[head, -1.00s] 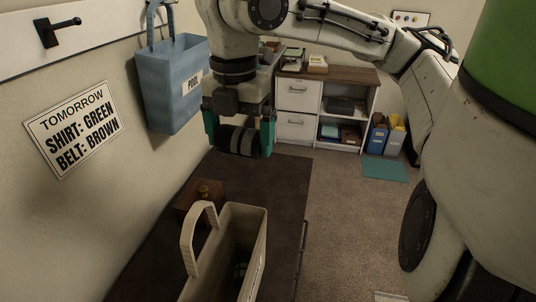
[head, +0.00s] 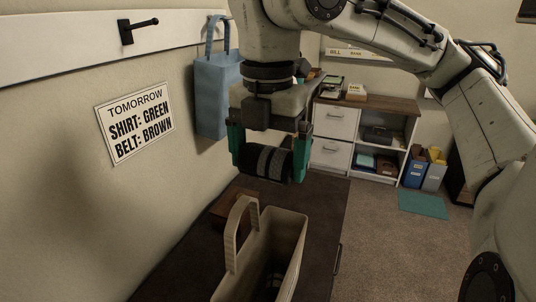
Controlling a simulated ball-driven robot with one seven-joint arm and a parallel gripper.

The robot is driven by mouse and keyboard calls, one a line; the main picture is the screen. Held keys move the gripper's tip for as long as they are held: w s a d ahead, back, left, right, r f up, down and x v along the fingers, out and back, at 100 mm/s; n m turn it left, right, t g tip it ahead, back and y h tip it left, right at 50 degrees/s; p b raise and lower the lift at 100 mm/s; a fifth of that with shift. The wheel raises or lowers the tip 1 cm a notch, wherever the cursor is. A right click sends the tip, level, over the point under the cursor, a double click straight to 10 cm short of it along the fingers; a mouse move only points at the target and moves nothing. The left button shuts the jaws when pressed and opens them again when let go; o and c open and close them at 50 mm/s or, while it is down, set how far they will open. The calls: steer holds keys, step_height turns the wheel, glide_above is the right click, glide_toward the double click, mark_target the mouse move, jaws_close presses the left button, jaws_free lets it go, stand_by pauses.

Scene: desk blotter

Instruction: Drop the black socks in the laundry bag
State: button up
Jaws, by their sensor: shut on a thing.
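My gripper (head: 266,160), with teal fingers, is shut on a rolled pair of black socks (head: 262,161) with grey bands. It holds them in the air above the dark desk top, above and a little beyond the beige bag (head: 289,226). The beige bag stands upright on the desk with its mouth open and a looped handle raised at its left. Something dark and striped lies inside, only partly visible. I cannot read a label on this bag. A blue bag (head: 214,97) hangs on the wall behind my gripper; its right side is hidden.
A small brown wooden box (head: 224,205) sits on the desk behind the beige bag, partly hidden by its handle. A wall sign (head: 137,124) and an empty black hook (head: 139,32) are at left.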

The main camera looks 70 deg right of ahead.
mark_target(268, 148)
steer(key=shift+f+b, duration=0.5)
steer(key=shift+f, duration=0.35)
steer(key=o, duration=0.7)
step_height(268, 148, up, 11)
steer(key=shift+f+p, duration=0.1)
steer(key=shift+p, duration=0.45)
